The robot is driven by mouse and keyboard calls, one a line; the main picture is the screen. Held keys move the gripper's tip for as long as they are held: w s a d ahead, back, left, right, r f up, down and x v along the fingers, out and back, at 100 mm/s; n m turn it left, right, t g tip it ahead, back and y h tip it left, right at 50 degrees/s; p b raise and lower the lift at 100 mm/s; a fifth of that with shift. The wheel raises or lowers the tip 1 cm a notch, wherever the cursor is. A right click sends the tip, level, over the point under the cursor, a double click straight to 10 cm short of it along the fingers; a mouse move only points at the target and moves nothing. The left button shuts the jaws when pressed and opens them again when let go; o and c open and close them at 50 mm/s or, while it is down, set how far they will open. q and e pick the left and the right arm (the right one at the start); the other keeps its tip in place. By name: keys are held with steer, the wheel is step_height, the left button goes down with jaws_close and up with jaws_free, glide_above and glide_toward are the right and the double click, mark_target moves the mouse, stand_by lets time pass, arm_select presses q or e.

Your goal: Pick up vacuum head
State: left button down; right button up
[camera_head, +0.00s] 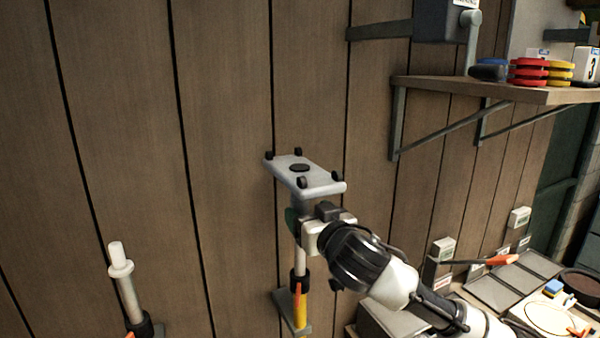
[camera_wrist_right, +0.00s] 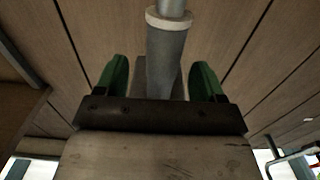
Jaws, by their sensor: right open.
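The vacuum head (camera_head: 318,175) is a light grey flat plate with several small black wheels and a dark round spot on top. It sits at the top of an upright pole (camera_head: 300,262) near the wooden wall. My right gripper (camera_head: 294,217) is just below the plate, at the grey neck. In the right wrist view the green fingers of my right gripper (camera_wrist_right: 160,78) stand open on either side of the grey neck (camera_wrist_right: 166,60), with gaps showing. The gripper partly hides the neck in the head view. My left gripper is not in view.
A holder (camera_head: 294,318) with a yellow part is at the pole's lower end. Another white pole (camera_head: 122,275) stands at the lower left. A wooden shelf (camera_head: 470,87) with red and yellow discs is at the upper right. A cluttered bench (camera_head: 500,288) is at the lower right.

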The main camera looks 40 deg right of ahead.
mark_target(304, 204)
steer(key=w, duration=0.1)
steer(key=w+p, duration=0.1)
steer(key=w, duration=0.1)
steer(key=shift+w+d+r+p, duration=0.1)
steer(key=shift+d+r+p, duration=0.25)
steer(key=shift+r, duration=0.05)
steer(key=shift+w+f, duration=0.2)
steer(key=shift+w, duration=0.05)
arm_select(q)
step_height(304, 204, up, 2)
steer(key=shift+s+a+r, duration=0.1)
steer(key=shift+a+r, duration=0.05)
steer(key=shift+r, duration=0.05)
arm_select(e)
steer(key=c, duration=1.2)
steer(key=shift+r, duration=0.1)
